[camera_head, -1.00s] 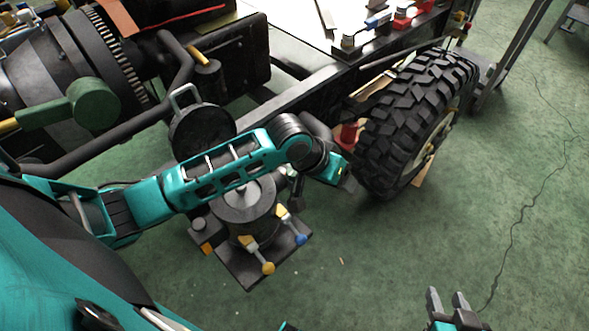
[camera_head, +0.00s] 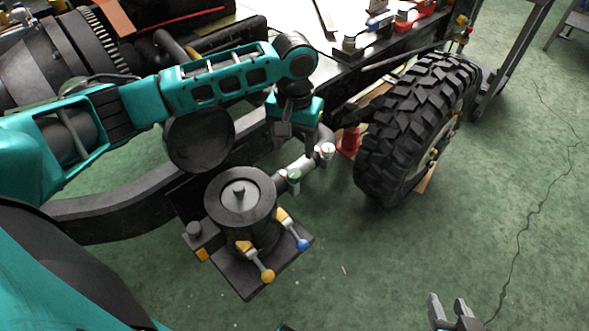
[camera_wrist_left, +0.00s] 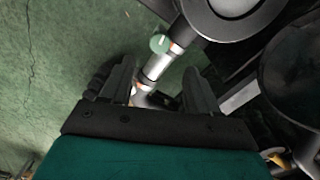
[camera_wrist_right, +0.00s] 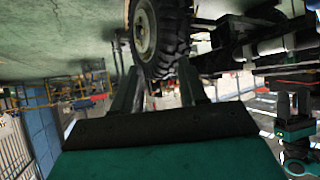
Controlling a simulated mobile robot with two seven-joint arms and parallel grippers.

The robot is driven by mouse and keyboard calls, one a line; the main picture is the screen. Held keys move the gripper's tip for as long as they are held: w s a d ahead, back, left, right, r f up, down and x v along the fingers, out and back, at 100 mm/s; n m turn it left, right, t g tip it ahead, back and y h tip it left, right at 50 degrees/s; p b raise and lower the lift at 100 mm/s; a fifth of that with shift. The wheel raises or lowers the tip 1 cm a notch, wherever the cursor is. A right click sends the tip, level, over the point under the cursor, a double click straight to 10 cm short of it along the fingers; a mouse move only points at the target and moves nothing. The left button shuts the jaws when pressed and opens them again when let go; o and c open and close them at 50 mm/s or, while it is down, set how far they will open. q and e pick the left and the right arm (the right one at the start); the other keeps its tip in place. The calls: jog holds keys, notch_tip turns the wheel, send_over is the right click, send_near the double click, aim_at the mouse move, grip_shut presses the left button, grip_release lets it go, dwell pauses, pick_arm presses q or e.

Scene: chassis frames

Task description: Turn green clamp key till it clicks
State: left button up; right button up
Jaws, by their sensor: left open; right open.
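The green clamp key (camera_head: 293,176) appears as a small pale-green piece on the grey pipe beside the black canister. In the left wrist view its round green head (camera_wrist_left: 159,43) shows just beyond the fingertips, on the pipe. My left gripper (camera_head: 298,138) is open above the pipe, pointing down. In the left wrist view its two fingers (camera_wrist_left: 160,78) stand on either side of the pipe's line, with no visible grip on the key. My right gripper (camera_head: 448,299) is open and empty low at the right, over the floor; its fingers also show in the right wrist view (camera_wrist_right: 160,78).
The black canister (camera_head: 226,198) stands on a dark plate with yellow and blue keys (camera_head: 267,275) at its front. A large tyre (camera_head: 415,130) is to the right. The chassis rail and a dark curved beam (camera_head: 120,208) lie nearby.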

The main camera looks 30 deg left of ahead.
aim_at(294, 172)
pick_arm(q)
notch_tip(294, 172, down, 9)
jog(key=shift+r+b, duration=0.2)
jog(key=shift+b, duration=0.8)
jog(key=shift+r, duration=0.1)
jog(key=c, duration=1)
